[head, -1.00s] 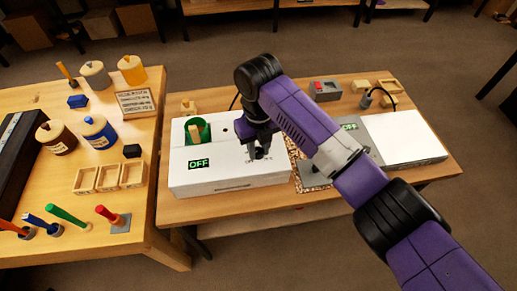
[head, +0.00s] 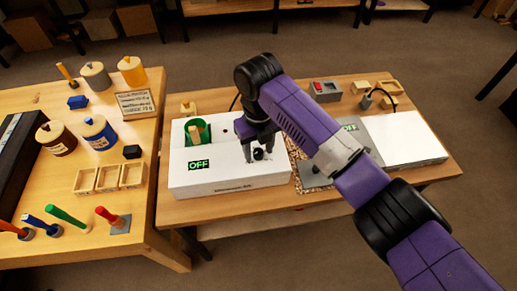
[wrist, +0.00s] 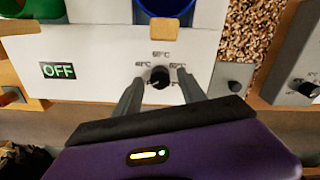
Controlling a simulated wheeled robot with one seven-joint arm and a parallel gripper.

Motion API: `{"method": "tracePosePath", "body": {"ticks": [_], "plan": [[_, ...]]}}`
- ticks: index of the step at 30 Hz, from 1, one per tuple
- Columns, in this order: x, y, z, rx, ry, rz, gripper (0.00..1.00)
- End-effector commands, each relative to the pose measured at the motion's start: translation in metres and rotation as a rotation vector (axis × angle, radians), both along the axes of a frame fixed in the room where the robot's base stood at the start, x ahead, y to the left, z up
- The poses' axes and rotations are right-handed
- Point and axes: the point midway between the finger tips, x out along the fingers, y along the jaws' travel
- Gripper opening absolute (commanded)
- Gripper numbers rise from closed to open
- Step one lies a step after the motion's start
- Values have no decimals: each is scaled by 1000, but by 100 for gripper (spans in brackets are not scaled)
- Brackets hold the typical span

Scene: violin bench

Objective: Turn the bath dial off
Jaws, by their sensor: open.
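The bath is a white box (head: 215,179) on the right-hand table, with a green "OFF" display (head: 199,164) on its left part; the display also reads "OFF" in the wrist view (wrist: 57,70). The black bath dial (head: 259,154) sits right of the display. In the wrist view the dial (wrist: 160,76) has temperature marks around it, partly hidden by my fingers. My gripper (head: 256,156) points down at the dial. In the wrist view my gripper (wrist: 160,84) is open, one finger on each side of the dial, with small gaps seen between fingers and dial.
A green cup (head: 197,132) stands in the bath's left well. A grey plate device (head: 350,126) with its own display is at the right, beside a white-topped unit (head: 404,137). The left table (head: 150,190) holds jars, trays and coloured-handled tools.

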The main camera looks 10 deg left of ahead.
Motion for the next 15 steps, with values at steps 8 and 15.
{"method": "tracePosePath", "body": {"ticks": [8, 15], "plan": [[2, 0, 42, 3, -5, 1, 48], [1, 0, 70, 2, -3, 1, 48]]}}
